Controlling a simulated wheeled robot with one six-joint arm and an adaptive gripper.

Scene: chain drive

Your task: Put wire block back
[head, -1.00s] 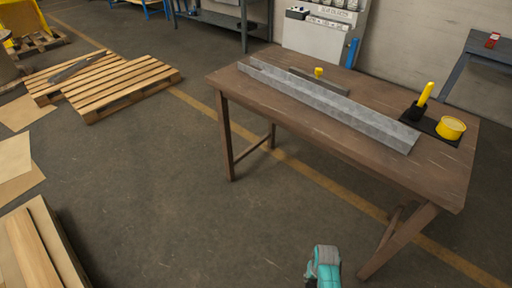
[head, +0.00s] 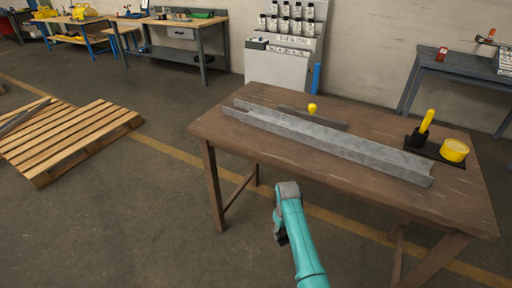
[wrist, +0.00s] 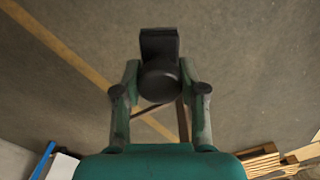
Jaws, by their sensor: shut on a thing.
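My gripper (wrist: 159,84) is shut on a black block (wrist: 159,43) with a rounded dark end, held above the floor in the wrist view. I take this to be the wire block; no wire shows on it. Its two teal fingers stand on either side of the block. In the head view my teal arm (head: 299,240) rises in front of the brown table (head: 215,130); the block cannot be made out clearly there. The table bears a long grey metal channel (head: 330,143), with a grey bar (head: 325,121) and a small yellow knob (head: 312,107) behind it.
A black mat (head: 431,151) at the table's right end holds a yellow-handled tool (head: 427,121) and a yellow round tin (head: 454,150). A pallet (head: 70,140) lies at left. Workbenches and a bottle rack (head: 283,50) stand behind.

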